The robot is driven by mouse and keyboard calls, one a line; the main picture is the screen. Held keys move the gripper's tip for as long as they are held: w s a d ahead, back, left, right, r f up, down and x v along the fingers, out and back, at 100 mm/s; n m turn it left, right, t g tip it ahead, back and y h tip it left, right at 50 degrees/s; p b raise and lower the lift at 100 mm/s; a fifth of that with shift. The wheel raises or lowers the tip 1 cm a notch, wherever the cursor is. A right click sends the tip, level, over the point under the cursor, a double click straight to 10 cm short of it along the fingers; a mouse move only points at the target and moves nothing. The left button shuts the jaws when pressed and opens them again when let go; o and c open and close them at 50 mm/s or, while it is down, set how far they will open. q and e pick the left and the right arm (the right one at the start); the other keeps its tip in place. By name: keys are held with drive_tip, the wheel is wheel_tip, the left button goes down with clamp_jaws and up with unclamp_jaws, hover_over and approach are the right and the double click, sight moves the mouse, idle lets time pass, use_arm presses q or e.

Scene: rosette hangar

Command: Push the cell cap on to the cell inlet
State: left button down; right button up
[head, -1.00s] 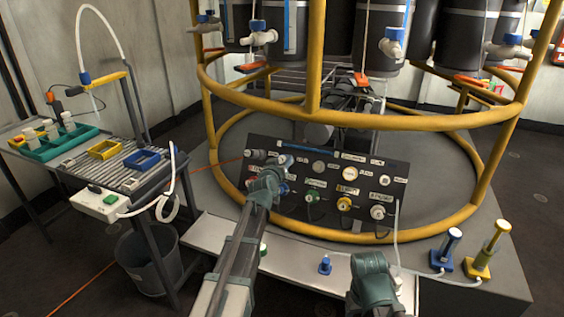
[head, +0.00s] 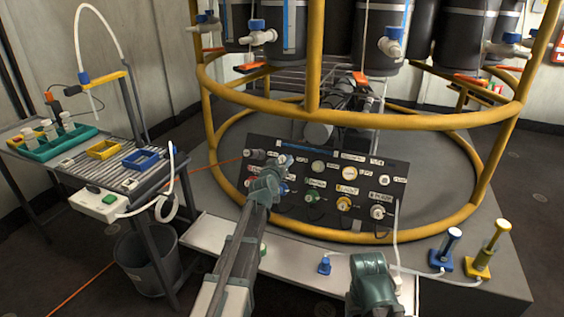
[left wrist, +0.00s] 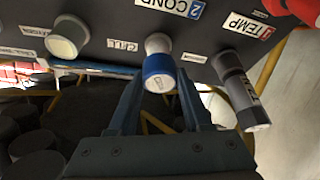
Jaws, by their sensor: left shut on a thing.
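The cell cap (left wrist: 159,72) is blue with a pale end and shows in the left wrist view in front of a white round fitting on the dark panel. This fitting, the cell inlet (left wrist: 157,43), stands beside a label reading CELL. The cap lines up with the inlet and appears to touch it; how far it is seated I cannot tell. My left gripper (left wrist: 160,82) is shut on the cap, one finger on each side. In the head view my left gripper (head: 279,169) is at the panel's left part. Of my right arm only a grey-green part shows at the lower right; its fingers are hidden.
The sloping panel (head: 330,212) carries several knobs and labelled fittings close around the left gripper. A grey cylinder (left wrist: 240,92) juts out near the right finger. A yellow ring frame (head: 400,122) passes above. A small blue item (head: 324,265) stands on the pale bench.

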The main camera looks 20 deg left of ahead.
idle(0.3)
use_arm(q)
drive_tip(key=shift+c, duration=1.3)
unclamp_jaws()
drive_tip(key=a+p+v, duration=0.1)
drive_tip(key=p+v, duration=0.1)
drive_tip(key=v, duration=1.1)
drive_tip(key=shift+s+d, duration=0.4)
